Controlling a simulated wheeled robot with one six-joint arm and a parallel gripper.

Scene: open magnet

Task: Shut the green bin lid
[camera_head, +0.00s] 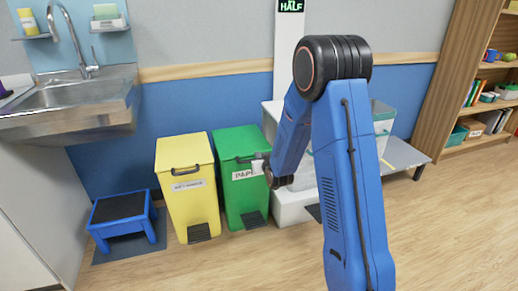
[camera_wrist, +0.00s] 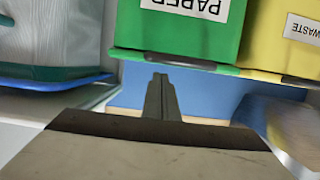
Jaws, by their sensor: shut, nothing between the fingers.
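The green bin (camera_head: 237,143) stands on the floor beside the yellow bin, its front marked with a white paper label (camera_head: 246,173). Its green lid (camera_head: 236,138) looks lowered over the body in the head view; I cannot tell whether a small gap is left. The wrist view is upside down and shows the green bin (camera_wrist: 190,38) with the label and a dark strip along its top front edge. My gripper (camera_wrist: 159,80) is shut and empty, close to that edge; I cannot tell if it touches. In the head view my wrist is by the bin's front right corner.
The yellow bin (camera_head: 187,190) stands close on the left, its lid down. A blue step stool (camera_head: 122,215) is under the sink (camera_head: 66,98). A white unit with clear containers (camera_head: 383,118) stands right of the green bin. The floor in front is clear.

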